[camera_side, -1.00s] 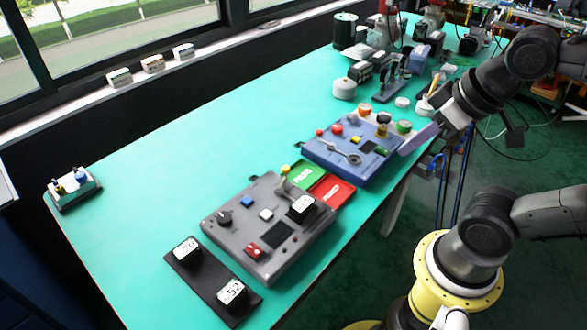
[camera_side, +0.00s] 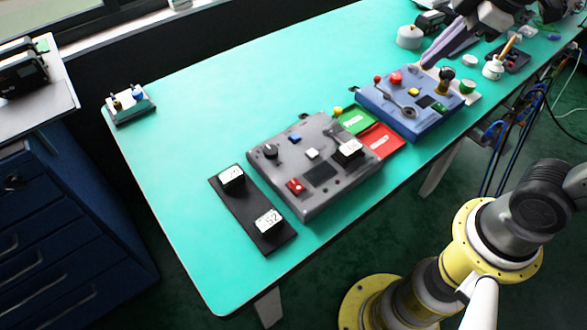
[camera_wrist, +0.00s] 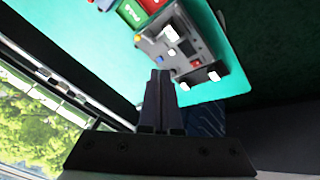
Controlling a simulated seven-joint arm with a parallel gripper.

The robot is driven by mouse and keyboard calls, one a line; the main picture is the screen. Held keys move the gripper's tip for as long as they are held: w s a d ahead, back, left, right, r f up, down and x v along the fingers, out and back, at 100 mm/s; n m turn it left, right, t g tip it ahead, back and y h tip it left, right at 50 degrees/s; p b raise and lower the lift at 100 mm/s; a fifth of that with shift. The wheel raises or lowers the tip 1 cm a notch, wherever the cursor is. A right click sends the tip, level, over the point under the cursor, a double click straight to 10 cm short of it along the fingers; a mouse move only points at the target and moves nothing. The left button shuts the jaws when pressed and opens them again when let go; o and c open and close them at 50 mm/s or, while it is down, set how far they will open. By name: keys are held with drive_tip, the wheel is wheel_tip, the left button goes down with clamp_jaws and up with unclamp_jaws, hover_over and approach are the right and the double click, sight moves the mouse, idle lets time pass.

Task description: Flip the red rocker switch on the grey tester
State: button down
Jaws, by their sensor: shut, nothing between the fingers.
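The grey tester (camera_side: 268,172) lies on the green table. Its red rocker switch (camera_side: 295,187) is near the front left corner, beside a dark screen. Which way the rocker is tipped is too small to tell. My gripper (camera_side: 427,64) is over the back edge of the blue box, well to the right of and behind the tester. In the wrist view my gripper (camera_wrist: 159,74) shows its fingers together and empty. The tester (camera_wrist: 160,47) and the red switch (camera_wrist: 195,63) show there beyond the fingertips, clear of them.
The blue box (camera_side: 385,108) with knobs and a lever stands right of the tester. Green (camera_side: 357,120) and red (camera_side: 381,141) trays lie between them. A black plate (camera_side: 237,204) with two numbered blocks lies left of the tester.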

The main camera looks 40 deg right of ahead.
drive_tip(key=w+a+f+n+g, duration=0.1)
drive_tip(key=w+a+n+g, duration=0.1)
drive_tip(key=w+a+n, duration=0.4)
drive_tip(key=n+g, duration=0.3)
hover_over(293, 181)
wheel_tip(293, 181, down, 13)
drive_tip(key=shift+f+h, duration=0.15)
drive_tip(key=shift+h, duration=0.15)
drive_tip(key=shift+f, duration=0.1)
wheel_tip(293, 181, down, 14)
drive_tip(key=shift+r, duration=0.1)
